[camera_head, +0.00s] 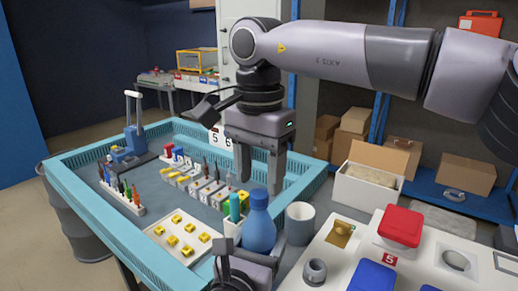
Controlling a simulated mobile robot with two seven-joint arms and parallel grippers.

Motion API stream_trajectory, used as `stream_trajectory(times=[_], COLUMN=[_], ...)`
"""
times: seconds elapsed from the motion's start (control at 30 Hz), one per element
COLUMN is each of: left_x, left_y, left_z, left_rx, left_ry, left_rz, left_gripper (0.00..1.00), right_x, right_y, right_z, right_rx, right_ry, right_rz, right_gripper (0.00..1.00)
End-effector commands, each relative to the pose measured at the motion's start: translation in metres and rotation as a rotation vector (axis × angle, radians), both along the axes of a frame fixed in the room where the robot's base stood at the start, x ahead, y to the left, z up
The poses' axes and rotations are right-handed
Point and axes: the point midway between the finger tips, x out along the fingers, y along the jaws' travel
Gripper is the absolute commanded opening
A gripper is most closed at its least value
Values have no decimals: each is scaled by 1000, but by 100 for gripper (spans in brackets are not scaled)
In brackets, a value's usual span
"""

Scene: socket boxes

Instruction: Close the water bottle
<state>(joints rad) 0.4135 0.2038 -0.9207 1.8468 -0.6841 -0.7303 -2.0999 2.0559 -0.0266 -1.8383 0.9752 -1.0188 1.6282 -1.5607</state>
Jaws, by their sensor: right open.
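The blue water bottle (259,232) stands upright at the front edge of the blue-rimmed work table, in the lower middle of the head view. A rounded blue top shows on its neck; I cannot tell whether it is a loose or tight cap. My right gripper (258,183) points down, open, with its fingers to either side just above the bottle top. It appears empty. My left gripper (250,250) comes up from the bottom edge, with its dark fingers near the bottle's lower body. Its grip is partly hidden, so I cannot tell if it holds the bottle.
A grey-white cup (299,223) stands close right of the bottle, and a teal item (235,207) close left. A white panel (335,262) with red and blue boxes fills the lower right. A tray of yellow pieces (160,232) and tool racks lie left.

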Motion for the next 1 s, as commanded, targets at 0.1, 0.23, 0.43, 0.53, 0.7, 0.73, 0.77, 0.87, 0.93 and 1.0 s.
stream_trajectory(times=[0.1,0.23,0.43,0.53,0.7,0.73,0.77,0.87,0.93,1.0], left_x=[0,0,0,0,0,0,0,0,0,0], left_y=[0,0,0,0,0,0,0,0,0,0], left_z=[-2,-2,-2,-2,-2,-2,-2,-2,-2,-2], left_rx=[2,2,2,2,2,1,1,1,1,1], left_ry=[3,3,3,3,3,4,4,4,4,4], left_rz=[1,0,1,1,1,1,1,1,1,1], left_gripper=[0,0,0,0,0,0,0,0,0,0], right_x=[0,0,0,0,0,0,0,0,0,0], right_y=[0,0,0,0,0,0,0,0,0,0], right_z=[-15,-25,-28,-28,-27,-27,-27,-27,-27,-27], right_rx=[-1,-1,0,0,0,0,0,0,0,0], right_ry=[-1,-1,-1,-1,-1,-1,-1,-1,-1,-1], right_rz=[1,0,-1,-1,0,0,0,0,-5,-30], right_gripper=[54,54,54,54,12,2,0,0,0,0])
